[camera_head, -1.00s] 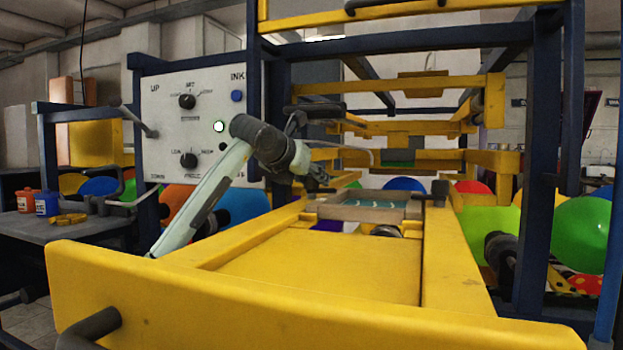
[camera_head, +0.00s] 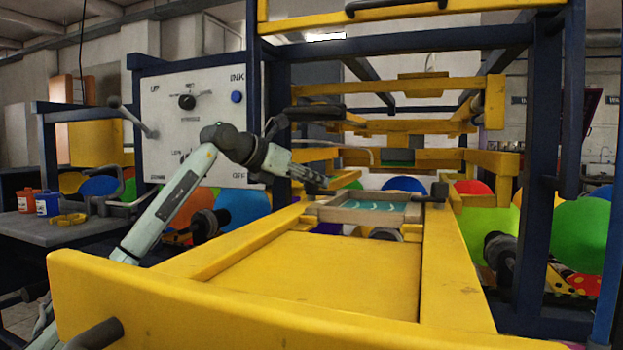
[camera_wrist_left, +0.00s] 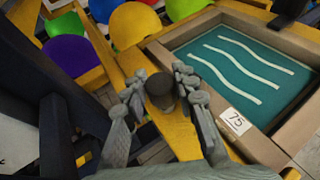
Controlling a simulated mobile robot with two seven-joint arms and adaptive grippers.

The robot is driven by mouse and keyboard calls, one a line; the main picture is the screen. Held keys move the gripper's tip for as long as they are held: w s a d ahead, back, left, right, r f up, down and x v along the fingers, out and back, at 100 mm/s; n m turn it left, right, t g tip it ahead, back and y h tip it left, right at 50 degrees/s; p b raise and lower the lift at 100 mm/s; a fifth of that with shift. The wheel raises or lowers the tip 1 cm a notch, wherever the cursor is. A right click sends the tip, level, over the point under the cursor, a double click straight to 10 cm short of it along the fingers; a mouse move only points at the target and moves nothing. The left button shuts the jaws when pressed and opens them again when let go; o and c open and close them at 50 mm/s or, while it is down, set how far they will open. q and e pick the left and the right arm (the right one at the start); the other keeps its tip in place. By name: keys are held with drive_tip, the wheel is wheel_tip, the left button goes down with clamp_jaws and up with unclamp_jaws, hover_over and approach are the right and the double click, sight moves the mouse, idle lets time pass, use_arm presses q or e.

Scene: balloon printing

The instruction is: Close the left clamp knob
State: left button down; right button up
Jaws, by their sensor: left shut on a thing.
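The left clamp knob (camera_wrist_left: 160,90) is a dark round knob beside the wooden screen frame (camera_wrist_left: 282,158). In the left wrist view it sits between the two fingers of my left gripper (camera_wrist_left: 163,92), which is shut on it. In the head view my left gripper (camera_head: 322,182) reaches in from the left to the frame's left side, and the knob is hidden there. The screen (camera_head: 372,205) is teal with white wavy lines and carries a "75" label (camera_wrist_left: 235,121) near the gripper. A dark clamp knob (camera_head: 439,190) stands at the frame's right side. My right gripper is not in view.
The yellow machine bed (camera_head: 318,275) fills the front. Blue posts (camera_head: 541,150) and yellow crossbars (camera_head: 400,126) stand behind and right. A white control panel (camera_head: 205,105) is behind my left arm. Several balloons (camera_head: 582,232) lie behind the machine.

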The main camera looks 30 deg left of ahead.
use_arm(q)
drive_tip(key=c, duration=1.2)
unclamp_jaws()
drive_tip(key=v, duration=1.2)
drive_tip(key=shift+f, duration=0.1)
